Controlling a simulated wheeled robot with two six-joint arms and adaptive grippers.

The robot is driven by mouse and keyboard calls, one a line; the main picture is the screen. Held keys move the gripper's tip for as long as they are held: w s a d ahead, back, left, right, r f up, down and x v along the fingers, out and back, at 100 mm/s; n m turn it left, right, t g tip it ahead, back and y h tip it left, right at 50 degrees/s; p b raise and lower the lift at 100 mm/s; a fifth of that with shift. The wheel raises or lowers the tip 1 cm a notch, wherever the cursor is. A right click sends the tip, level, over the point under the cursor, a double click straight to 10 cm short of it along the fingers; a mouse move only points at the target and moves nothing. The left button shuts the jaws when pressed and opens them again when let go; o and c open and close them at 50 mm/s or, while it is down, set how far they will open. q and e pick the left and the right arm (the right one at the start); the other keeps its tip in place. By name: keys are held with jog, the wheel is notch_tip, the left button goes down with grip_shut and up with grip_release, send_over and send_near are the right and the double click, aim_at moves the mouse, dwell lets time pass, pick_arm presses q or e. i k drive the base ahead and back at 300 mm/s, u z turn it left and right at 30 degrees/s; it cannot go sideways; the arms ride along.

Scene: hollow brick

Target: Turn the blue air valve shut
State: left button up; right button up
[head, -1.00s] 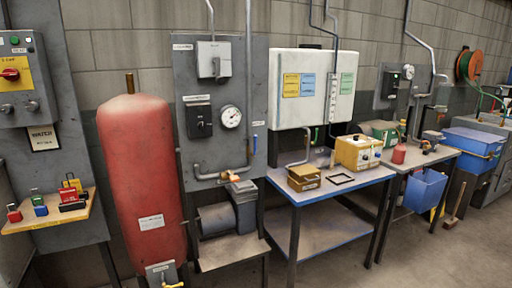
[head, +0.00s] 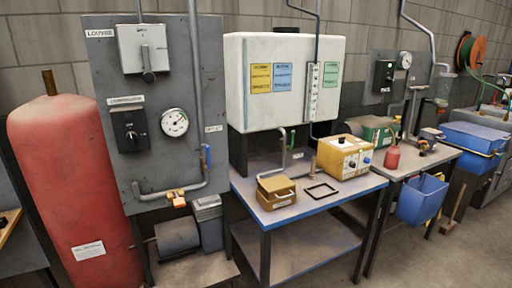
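A small blue lever handle (head: 207,157) sits at the right edge of the grey panel (head: 97,100), on the pipe beside the gauge. It looks upright, roughly in line with the vertical pipe. A small white label (head: 214,128) is just above it, its text too small to read surely. The valve body behind the handle is hard to make out. Neither of my grippers is in view.
A red tank (head: 75,180) stands left of the panel. A pressure gauge (head: 174,122) and a black switch box (head: 129,128) are on it. A compressor (head: 178,238) sits below. A blue-edged table (head: 300,208) stands to the right. Grey floor shows in front.

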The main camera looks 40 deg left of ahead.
aim_at(208, 158)
jog(key=u, duration=0.35)
jog(key=i, duration=1.05)
jog(key=u, duration=0.6)
